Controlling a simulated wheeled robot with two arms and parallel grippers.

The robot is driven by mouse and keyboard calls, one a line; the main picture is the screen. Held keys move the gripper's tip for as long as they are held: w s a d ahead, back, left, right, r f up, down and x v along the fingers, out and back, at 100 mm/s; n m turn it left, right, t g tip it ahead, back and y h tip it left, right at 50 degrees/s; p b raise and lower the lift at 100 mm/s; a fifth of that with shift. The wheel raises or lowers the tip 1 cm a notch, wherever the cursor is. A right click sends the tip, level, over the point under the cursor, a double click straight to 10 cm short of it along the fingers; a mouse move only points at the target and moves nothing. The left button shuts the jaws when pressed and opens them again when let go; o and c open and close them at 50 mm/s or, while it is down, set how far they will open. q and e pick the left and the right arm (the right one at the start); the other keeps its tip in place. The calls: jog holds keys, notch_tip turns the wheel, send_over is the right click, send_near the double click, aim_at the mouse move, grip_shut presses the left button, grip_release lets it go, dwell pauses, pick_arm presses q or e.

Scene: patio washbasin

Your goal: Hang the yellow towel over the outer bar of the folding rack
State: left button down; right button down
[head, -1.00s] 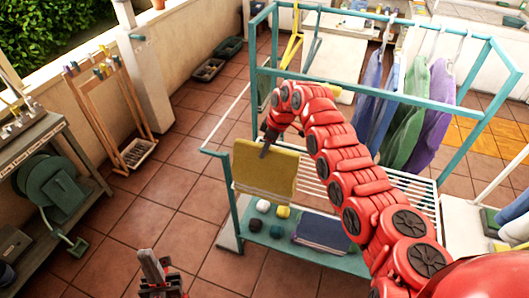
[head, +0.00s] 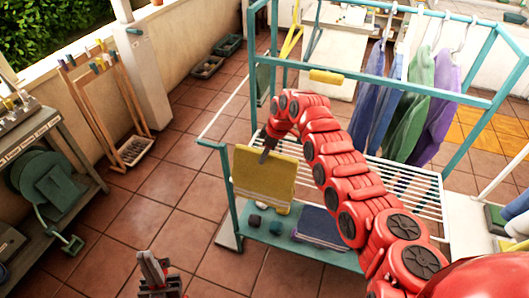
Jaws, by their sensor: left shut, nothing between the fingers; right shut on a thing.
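The yellow towel (head: 263,182) hangs as a flat folded sheet in front of the teal folding rack, at its left end. My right gripper (head: 266,156) is shut on the towel's upper part. The rack's outer bar (head: 222,113) is the pale bar sticking out to the left, beside and behind the towel. Whether the towel touches the rack cannot be told. My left gripper (head: 158,277) is shut and empty, low over the tiles at the bottom of the view. My red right arm hides part of the rack's white slats (head: 405,189).
Blue, green and purple garments (head: 430,105) hang from the rack's upper rail. Tiled floor between is clear.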

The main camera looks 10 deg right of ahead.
aim_at(264, 177)
notch_tip(264, 177, down, 21)
jog(key=b, duration=1.5)
jog(key=c, duration=0.6)
grip_release()
jog(key=shift+r+p, duration=0.4)
jog(key=shift+r, duration=0.1)
notch_tip(264, 177, up, 8)
jog(key=p, duration=0.2)
jog(key=shift+f+p, duration=0.25)
jog(key=shift+p, duration=0.15)
jog(key=shift+r, duration=0.35)
